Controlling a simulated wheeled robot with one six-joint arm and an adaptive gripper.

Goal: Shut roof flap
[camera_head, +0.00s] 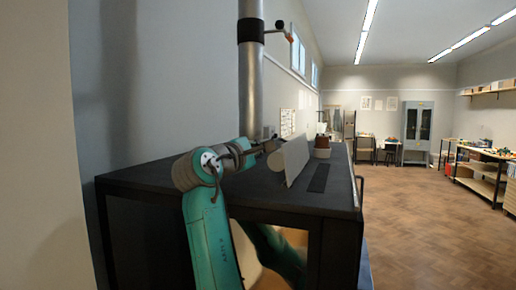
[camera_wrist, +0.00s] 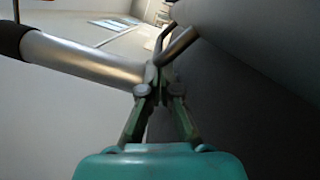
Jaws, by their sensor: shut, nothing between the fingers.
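The roof flap (camera_head: 296,156) is a pale grey panel standing raised and tilted on the flat top of a dark cabinet (camera_head: 135,180). A dark slot (camera_head: 319,178) lies in the top to its right. My gripper (camera_head: 262,147) is just left of the flap, low over the cabinet top. In the wrist view the fingers of my gripper (camera_wrist: 155,74) are closed together and empty. A short round metal bar (camera_wrist: 180,46) shows just beyond the fingertips; I cannot tell whether they touch. A grey surface at the upper right looks like the flap (camera_wrist: 265,35).
A vertical metal pipe (camera_head: 250,85) with a red-tipped lever (camera_head: 284,30) rises behind my gripper; the pipe also shows in the wrist view (camera_wrist: 85,60). A reddish-brown pot (camera_head: 322,143) stands beyond the flap. Open wooden floor (camera_head: 415,220) lies to the right.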

